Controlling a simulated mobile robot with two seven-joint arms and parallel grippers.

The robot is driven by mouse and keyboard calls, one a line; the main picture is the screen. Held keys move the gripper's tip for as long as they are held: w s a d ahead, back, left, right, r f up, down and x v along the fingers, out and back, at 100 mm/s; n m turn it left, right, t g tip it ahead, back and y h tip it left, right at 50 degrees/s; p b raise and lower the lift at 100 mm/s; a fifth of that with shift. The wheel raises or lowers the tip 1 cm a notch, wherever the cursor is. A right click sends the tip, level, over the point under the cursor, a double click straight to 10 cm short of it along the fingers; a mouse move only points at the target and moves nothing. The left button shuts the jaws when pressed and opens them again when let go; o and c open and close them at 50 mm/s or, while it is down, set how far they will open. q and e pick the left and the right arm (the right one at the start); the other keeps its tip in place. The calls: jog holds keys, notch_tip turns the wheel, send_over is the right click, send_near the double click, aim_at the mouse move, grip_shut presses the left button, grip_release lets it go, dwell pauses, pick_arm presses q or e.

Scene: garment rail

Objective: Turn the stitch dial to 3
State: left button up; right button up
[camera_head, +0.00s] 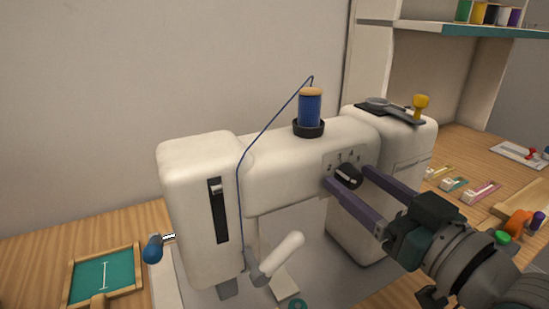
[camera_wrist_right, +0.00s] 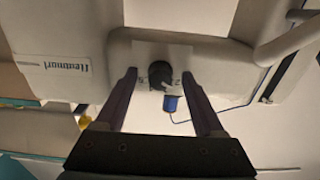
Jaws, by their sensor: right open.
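The stitch dial (camera_head: 348,176) is a small black knob on a pale plate on the front of the white sewing machine (camera_head: 285,165). Small numbers are printed around its upper side; I cannot tell which one it points at. My right gripper (camera_head: 349,178) is open, with one finger on each side of the dial. In the right wrist view the dial (camera_wrist_right: 160,72) sits between the two fingertips (camera_wrist_right: 160,76), with a visible gap on both sides. My left gripper is not in view.
A blue thread spool (camera_head: 310,108) stands on top of the machine, its thread running left. A yellow knob (camera_head: 420,103) is on the machine's right top. A green framed board (camera_head: 104,275) lies at left. Coloured small items (camera_head: 455,184) lie on the table at right.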

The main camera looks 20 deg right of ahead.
jog(key=shift+w, duration=0.15)
grip_shut()
dwell(0.5)
